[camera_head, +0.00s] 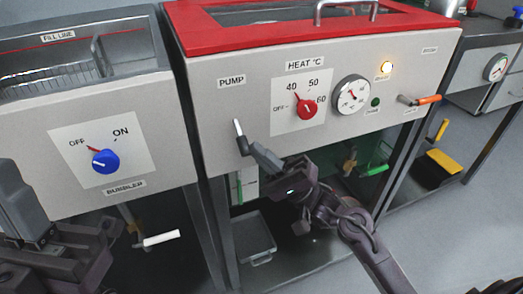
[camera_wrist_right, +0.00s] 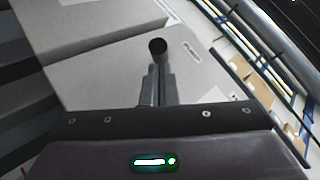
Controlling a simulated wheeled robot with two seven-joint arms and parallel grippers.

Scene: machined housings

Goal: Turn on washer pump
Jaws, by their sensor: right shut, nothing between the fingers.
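The pump switch (camera_head: 240,136) is a small lever with a pale tip, below the PUMP label (camera_head: 231,82) on the washer's grey front panel. Its tip points up in the head view. My right gripper (camera_head: 254,150) is shut and empty, with its fingertips at the lower right of the lever, by its base. I cannot tell if they touch. In the right wrist view, a dark round lever end (camera_wrist_right: 158,47) shows just beyond the shut fingers (camera_wrist_right: 156,88). My left gripper (camera_head: 22,215) is at the lower left, partly cut off; its jaws are unclear.
The same panel holds a red HEAT knob (camera_head: 306,109), a gauge (camera_head: 351,95), a lit amber lamp (camera_head: 386,67) and an orange-handled lever (camera_head: 420,100). The left tank has a blue BUBBLER knob (camera_head: 105,161). A grey tray (camera_head: 256,240) is below the washer.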

